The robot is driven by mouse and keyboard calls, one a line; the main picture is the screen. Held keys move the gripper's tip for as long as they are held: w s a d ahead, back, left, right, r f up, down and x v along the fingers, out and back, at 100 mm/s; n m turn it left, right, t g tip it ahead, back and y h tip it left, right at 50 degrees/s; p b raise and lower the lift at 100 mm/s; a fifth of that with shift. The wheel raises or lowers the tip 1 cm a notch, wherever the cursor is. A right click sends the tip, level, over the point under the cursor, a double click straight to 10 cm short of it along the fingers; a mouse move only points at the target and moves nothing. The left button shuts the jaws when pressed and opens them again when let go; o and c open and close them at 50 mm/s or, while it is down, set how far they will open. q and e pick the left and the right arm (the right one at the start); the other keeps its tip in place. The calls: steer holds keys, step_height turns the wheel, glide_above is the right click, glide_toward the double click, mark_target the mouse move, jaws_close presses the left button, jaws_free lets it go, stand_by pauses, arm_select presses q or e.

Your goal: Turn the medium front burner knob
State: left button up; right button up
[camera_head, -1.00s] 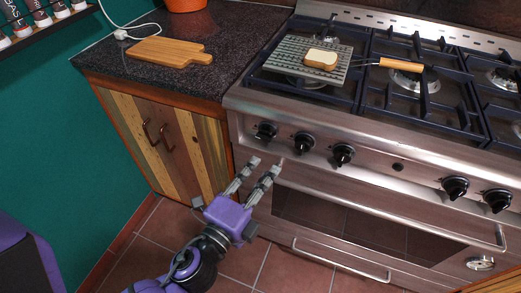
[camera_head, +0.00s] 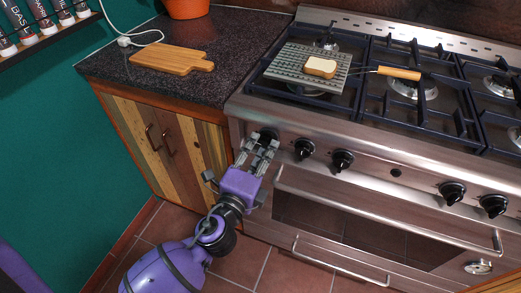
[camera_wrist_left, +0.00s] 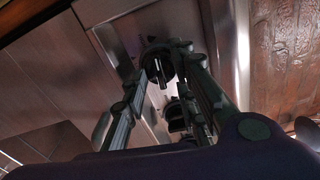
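A row of black knobs runs along the steel front panel of the stove (camera_head: 380,172). The leftmost knob (camera_head: 268,133) is partly hidden behind my left gripper (camera_head: 265,143), whose fingers reach up to it from below. In the left wrist view, the fingers of my left gripper (camera_wrist_left: 168,58) are apart, with a black knob (camera_wrist_left: 160,68) between or just beyond their tips. I cannot tell whether they touch it. A second black knob (camera_wrist_left: 178,115) shows nearer between the fingers. In the head view, two more knobs (camera_head: 304,149) (camera_head: 342,160) stand to the right. My right gripper is not in view.
A griddle (camera_head: 300,68) with bread (camera_head: 320,68) lies on the left burners, beside a wooden handle (camera_head: 399,73). The oven handle (camera_head: 385,215) juts out below the knobs. A cutting board (camera_head: 172,58) lies on the counter. Two knobs (camera_head: 452,194) (camera_head: 493,206) sit farther right.

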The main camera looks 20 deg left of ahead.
arm_select(q)
jaws_close()
steer(key=shift+n, duration=0.7)
jaws_free()
steer(key=shift+s, duration=0.1)
steer(key=s, duration=1.2)
steer(key=shift+a, duration=0.2)
